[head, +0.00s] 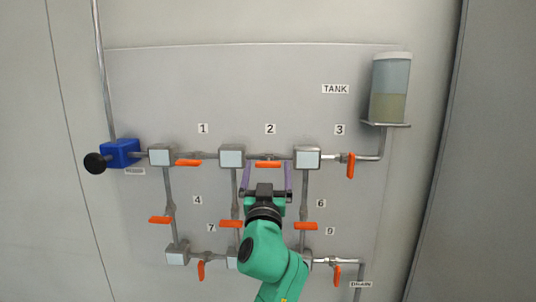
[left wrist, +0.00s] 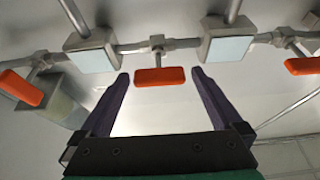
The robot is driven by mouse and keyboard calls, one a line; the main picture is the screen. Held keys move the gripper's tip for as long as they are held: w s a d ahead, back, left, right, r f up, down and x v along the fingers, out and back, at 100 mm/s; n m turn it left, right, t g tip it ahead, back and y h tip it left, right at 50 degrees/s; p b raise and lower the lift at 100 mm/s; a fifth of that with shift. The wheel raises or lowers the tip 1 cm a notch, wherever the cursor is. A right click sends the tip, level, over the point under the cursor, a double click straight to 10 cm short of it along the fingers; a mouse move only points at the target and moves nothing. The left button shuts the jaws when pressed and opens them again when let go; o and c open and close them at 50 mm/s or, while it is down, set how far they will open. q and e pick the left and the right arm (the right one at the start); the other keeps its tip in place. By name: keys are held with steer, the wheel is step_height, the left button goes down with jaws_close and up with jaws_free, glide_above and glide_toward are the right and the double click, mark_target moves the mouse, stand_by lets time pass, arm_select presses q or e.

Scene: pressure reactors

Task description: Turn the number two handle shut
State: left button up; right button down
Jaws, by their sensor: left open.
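The number two handle (head: 268,164) is a short orange bar on the top pipe, under the label 2 (head: 270,129). It lies level, in line with the pipe. In the left wrist view the orange handle (left wrist: 160,77) sits centred between two pale-faced square fittings. My left gripper (head: 267,171) is open, its two purple fingers pointing up at the panel, one on each side of the handle. In the left wrist view both fingertips (left wrist: 160,72) are apart from the handle, with a gap on each side. My right gripper is not in view.
Handle 1 (head: 188,163) lies along the pipe to the left; handle 3 (head: 350,165) stands across it to the right. Square fittings (head: 232,156) (head: 307,158) flank the fingers closely. More orange handles (head: 231,224) (head: 306,226) sit lower beside my arm. A tank (head: 390,88) is upper right.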

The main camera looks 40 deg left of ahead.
arm_select(q)
steer(key=shift+x, duration=1.05)
steer(key=shift+c, duration=0.3)
steer(key=c, duration=1.2)
steer(key=shift+o, duration=0.2)
